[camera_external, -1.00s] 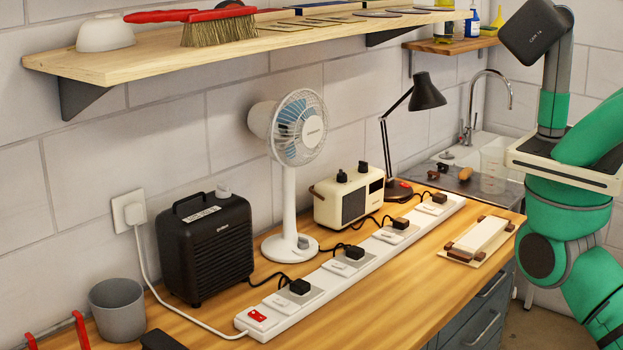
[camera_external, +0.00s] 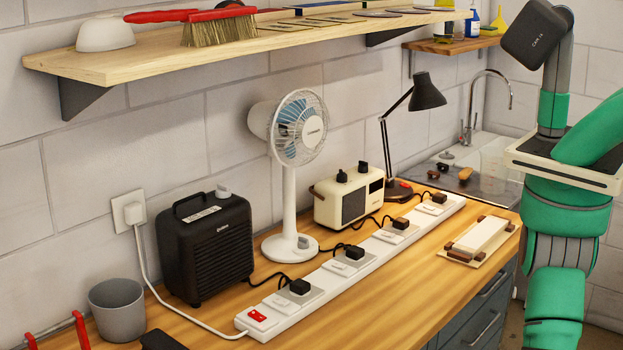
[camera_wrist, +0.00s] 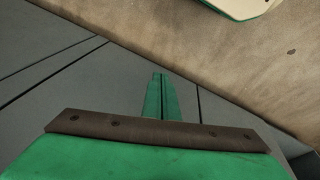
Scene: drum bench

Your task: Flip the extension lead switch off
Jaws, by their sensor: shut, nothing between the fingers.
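The white extension lead (camera_external: 330,277) lies along the bench top, running from the front left to the back right. Its red switch (camera_external: 257,315) is at the near left end. Several black plugs sit in its sockets. In the wrist view my gripper (camera_wrist: 161,80) has its two green fingers together with nothing between them. It points past grey drawer fronts and the floor, away from the lead. My gripper is not visible in the external view, where only my green arm shows at the right edge.
A black heater (camera_external: 205,248), a white fan (camera_external: 290,190), a cream radio (camera_external: 348,198) and a black lamp (camera_external: 425,95) stand behind the lead. A grey cup (camera_external: 118,310) is at the left. A sharpening stone (camera_external: 478,238) lies at the right. The bench front is clear.

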